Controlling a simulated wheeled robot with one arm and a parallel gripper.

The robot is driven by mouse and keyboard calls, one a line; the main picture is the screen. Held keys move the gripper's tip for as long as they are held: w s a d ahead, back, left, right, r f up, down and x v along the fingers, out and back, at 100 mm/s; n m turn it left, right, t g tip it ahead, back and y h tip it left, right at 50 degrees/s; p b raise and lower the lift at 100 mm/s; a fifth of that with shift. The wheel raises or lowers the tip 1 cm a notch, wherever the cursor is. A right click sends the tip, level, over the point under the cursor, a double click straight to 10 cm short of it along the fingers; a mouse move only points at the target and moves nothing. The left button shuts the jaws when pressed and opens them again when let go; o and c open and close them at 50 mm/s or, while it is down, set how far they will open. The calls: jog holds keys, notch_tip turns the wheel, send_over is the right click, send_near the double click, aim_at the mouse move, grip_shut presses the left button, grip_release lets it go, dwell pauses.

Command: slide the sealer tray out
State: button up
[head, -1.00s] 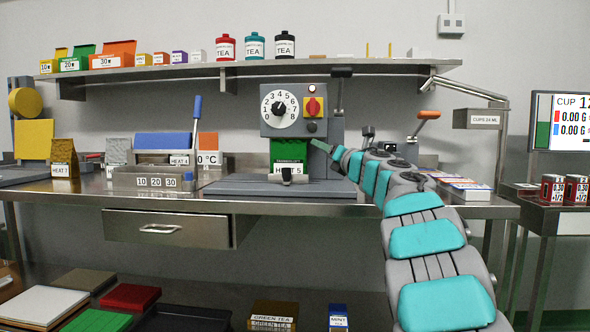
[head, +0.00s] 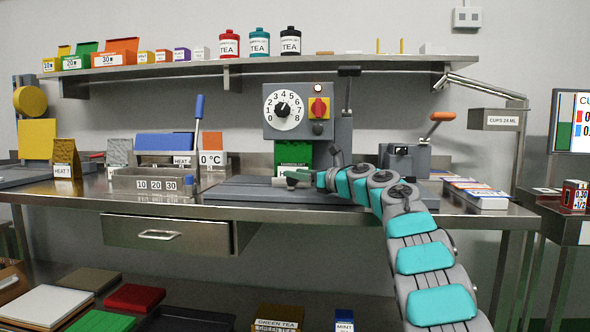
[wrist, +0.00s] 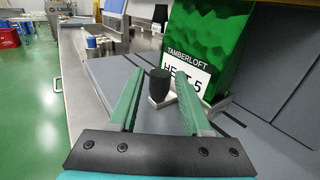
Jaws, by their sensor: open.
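The sealer (head: 335,135) is a grey machine with a numbered dial (head: 283,110), standing on the steel bench. A green packet (head: 293,155) labelled HEAT 5 stands upright at its front; it also shows in the wrist view (wrist: 208,35). The pale metal sealer tray (wrist: 216,104) shows at the packet's foot, with a dark round knob (wrist: 159,86) at its front. My gripper (head: 297,178) is low in front of the packet. In the wrist view its green fingers (wrist: 158,80) are open, one on each side of the knob, with gaps showing. My gripper hides part of the tray in the head view.
A grey metal box (head: 158,184) marked 10, 20, 30 stands left of the sealer. A device with an orange-handled crank (head: 405,158) stands to the right, behind my arm. A shelf (head: 250,65) with tins and boxes runs above. The bench front is mostly clear.

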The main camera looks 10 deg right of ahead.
jog(key=shift+x, duration=0.75)
jog(key=shift+w, duration=0.1)
grip_shut()
dwell(1.0)
